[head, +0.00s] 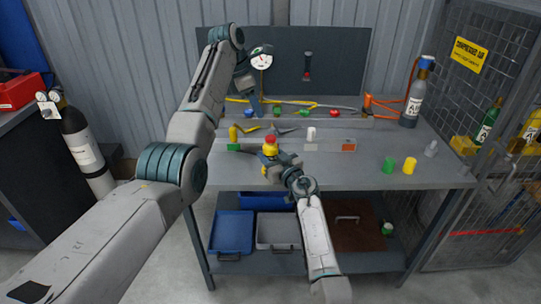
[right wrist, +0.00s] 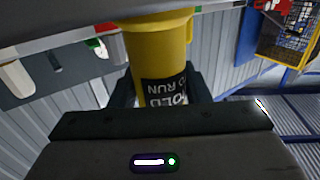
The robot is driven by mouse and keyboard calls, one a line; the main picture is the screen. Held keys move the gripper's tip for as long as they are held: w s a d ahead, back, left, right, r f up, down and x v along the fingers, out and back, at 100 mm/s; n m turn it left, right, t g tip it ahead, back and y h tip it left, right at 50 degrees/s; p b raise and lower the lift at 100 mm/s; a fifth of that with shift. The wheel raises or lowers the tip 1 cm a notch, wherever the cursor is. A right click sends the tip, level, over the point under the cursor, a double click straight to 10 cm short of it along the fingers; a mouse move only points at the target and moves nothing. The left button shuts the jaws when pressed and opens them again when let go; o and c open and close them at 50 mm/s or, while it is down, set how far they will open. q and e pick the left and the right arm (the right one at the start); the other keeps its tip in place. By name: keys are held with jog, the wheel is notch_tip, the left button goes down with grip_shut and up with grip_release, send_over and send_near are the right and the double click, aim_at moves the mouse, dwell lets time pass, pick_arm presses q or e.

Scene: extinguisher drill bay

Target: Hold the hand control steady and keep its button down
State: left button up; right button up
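The hand control (head: 270,150) is a yellow upright body with a red button (head: 270,139) on top, near the front edge of the bench. My right gripper (head: 271,160) is around its body, one finger on each side. In the right wrist view the yellow hand control (right wrist: 158,50) stands between the dark fingers, and its black label reads "HOLD TO RUN" upside down. The button is out of that view. My left gripper (head: 255,106) is above and behind the hand control, pointing down and apart from the button. Its finger opening cannot be made out.
The workbench (head: 340,172) carries a rail with small coloured parts, a gauge (head: 261,59) at the back and a grey bottle (head: 415,98) at the right. Green and yellow cups (head: 410,165) stand front right. A mesh cage (head: 490,110) borders the right side.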

pick_arm(q)
jog(key=c, duration=0.5)
jog(key=shift+m, duration=0.3)
grip_shut()
jog(key=a+r+n+h, duration=0.1)
jog(key=n, duration=1)
jog(key=a+r+n+h, duration=0.1)
jog(key=a+n+h, duration=0.1)
jog(key=n, duration=1)
jog(key=a+r+n+h, duration=0.1)
jog(key=n, duration=1)
jog(key=shift+w+a+h, duration=0.15)
jog(key=shift+h, duration=0.25)
